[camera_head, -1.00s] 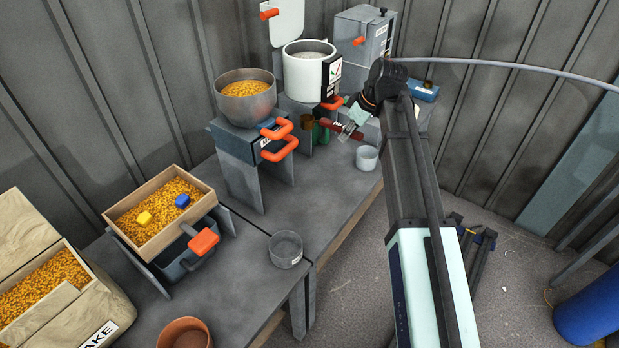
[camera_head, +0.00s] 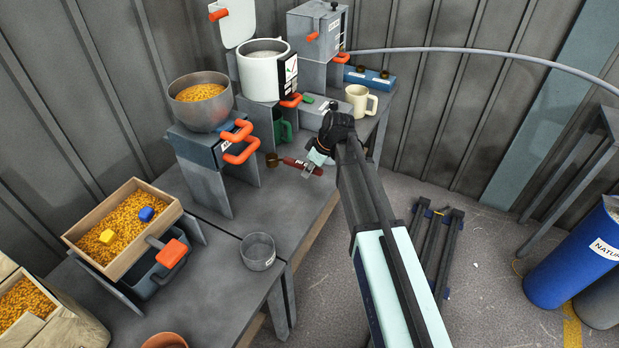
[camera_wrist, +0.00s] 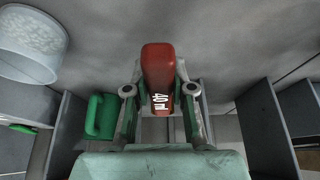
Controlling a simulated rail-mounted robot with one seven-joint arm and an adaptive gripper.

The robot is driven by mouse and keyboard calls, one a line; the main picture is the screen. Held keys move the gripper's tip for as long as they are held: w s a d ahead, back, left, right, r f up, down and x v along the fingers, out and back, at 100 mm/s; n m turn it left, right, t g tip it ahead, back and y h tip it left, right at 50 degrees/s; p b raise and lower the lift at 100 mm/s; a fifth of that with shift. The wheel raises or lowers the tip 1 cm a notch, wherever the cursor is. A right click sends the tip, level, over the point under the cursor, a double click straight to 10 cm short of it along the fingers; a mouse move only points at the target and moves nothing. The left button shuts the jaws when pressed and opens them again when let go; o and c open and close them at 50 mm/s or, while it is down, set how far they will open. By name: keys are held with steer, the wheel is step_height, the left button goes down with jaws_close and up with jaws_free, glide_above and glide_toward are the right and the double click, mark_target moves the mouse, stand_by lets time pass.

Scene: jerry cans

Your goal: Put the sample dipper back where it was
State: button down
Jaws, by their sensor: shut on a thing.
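The sample dipper (camera_head: 298,164) has a dark red handle with a white label and a small brown cup (camera_head: 271,160) at its left end. My gripper (camera_head: 311,171) is shut on the handle near its right end. The handle lies roughly level over the front part of the bench (camera_head: 288,208). I cannot tell the height of its cup above the bench. In the wrist view the red handle (camera_wrist: 158,70) stands between both fingers of my gripper (camera_wrist: 160,92), its label partly visible. The cup is hidden there.
A green mug (camera_head: 283,128) and white pot (camera_head: 264,75) stand behind the dipper. A cream mug (camera_head: 357,98) and blue tray (camera_head: 368,80) are at the back right. Left are a steel bowl (camera_head: 200,104) and orange handles (camera_head: 240,142). A grey bowl (camera_head: 258,252) stands in front.

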steer(key=shift+f, duration=2.05)
steer(key=c, duration=1)
jaws_free()
steer(key=v, duration=1.2)
steer(key=shift+s+d, duration=0.1)
